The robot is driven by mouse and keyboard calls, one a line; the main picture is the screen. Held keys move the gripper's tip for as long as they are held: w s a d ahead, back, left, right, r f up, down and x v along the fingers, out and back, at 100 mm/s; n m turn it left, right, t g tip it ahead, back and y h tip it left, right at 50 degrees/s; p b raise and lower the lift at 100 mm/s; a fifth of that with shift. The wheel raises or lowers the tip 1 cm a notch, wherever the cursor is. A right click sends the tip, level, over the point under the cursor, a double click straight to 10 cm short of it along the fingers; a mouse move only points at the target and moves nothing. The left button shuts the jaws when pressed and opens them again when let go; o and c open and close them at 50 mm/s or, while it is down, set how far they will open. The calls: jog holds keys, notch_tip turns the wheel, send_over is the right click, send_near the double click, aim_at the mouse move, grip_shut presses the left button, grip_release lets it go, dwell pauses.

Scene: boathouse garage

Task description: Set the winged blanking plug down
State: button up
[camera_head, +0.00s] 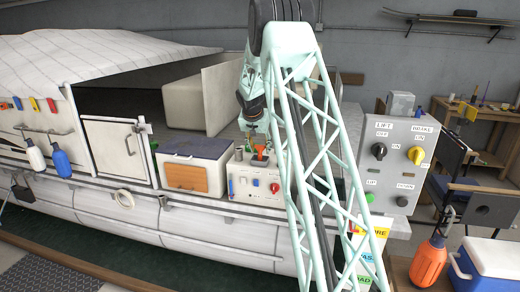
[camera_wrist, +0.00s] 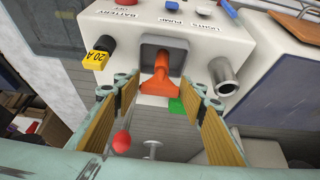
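A yellow 20 A fuse (camera_wrist: 96,56) and a metal tube (camera_wrist: 223,76) flank the socket. A red knob (camera_wrist: 121,142) stands near the left finger. A lift control box (camera_head: 398,155) stands at right.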

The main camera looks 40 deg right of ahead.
jog(key=o, duration=0.5)
jog(key=shift+c, duration=0.2)
jog(key=shift+r, duration=0.1)
jog(key=v, duration=1.2)
dwell(0.4)
grip_shut()
dwell(0.4)
jog(key=shift+r, duration=0.1)
dwell(1.0)
jog(key=p+v, duration=0.2)
jog(key=v, duration=0.9)
jog(key=shift+a+r, duration=0.2)
jog(key=shift+r, duration=0.05)
dwell(1.5)
